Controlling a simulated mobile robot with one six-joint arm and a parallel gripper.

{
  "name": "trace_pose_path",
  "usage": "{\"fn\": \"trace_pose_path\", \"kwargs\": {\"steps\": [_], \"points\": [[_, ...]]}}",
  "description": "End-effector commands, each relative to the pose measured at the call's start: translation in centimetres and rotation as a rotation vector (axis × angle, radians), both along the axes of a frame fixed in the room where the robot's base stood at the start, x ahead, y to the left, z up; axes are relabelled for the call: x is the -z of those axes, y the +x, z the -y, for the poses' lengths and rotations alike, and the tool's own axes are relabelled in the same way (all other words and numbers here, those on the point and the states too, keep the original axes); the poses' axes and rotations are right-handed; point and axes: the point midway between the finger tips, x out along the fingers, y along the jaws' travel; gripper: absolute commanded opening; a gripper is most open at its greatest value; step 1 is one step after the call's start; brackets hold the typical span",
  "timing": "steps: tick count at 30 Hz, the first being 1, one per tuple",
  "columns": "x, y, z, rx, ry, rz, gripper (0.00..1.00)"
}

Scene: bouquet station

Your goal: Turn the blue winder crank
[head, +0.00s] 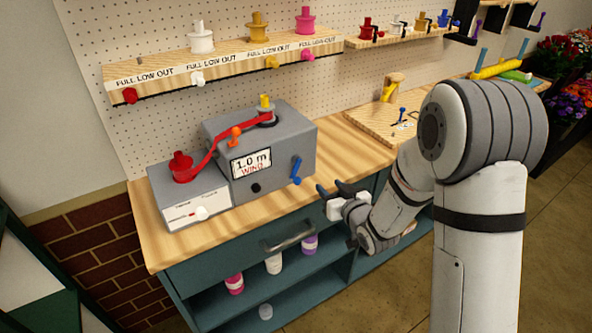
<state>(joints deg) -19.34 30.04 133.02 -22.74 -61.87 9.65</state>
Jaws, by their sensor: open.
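The blue winder crank (296,170) is on the front face of the grey winder box (270,140), at its right side. It stands slightly tilted from vertical. The box bears a sign (251,163) reading "1.0 m WIND". A red ribbon (222,142) runs from a red spool (181,167) on the lower grey box to the post with a yellow top (264,103). My gripper (334,190) is open and empty, in front of the bench edge, to the right of the crank and a little lower. It appears apart from the crank.
The wooden bench top (345,150) is clear right of the winder. A wooden board (385,122) with small fittings lies farther right. A drawer handle (290,235) juts from the teal bench below. Shelves with spools (230,60) hang on the pegboard behind.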

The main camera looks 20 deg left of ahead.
Motion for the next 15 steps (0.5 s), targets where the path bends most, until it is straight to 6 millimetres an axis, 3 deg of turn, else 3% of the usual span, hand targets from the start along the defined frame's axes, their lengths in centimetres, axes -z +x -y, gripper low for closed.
{"fn": "trace_pose_path", "kwargs": {"steps": [3,9,15], "points": [[0.8,-1.2,-3.0,-0.087,0.101,0.05,0.43],[1.1,-2.4,-5.0,-0.153,0.197,0.094,0.43],[0.9,-1.2,-7.0,-0.162,0.209,0.102,0.43]]}}
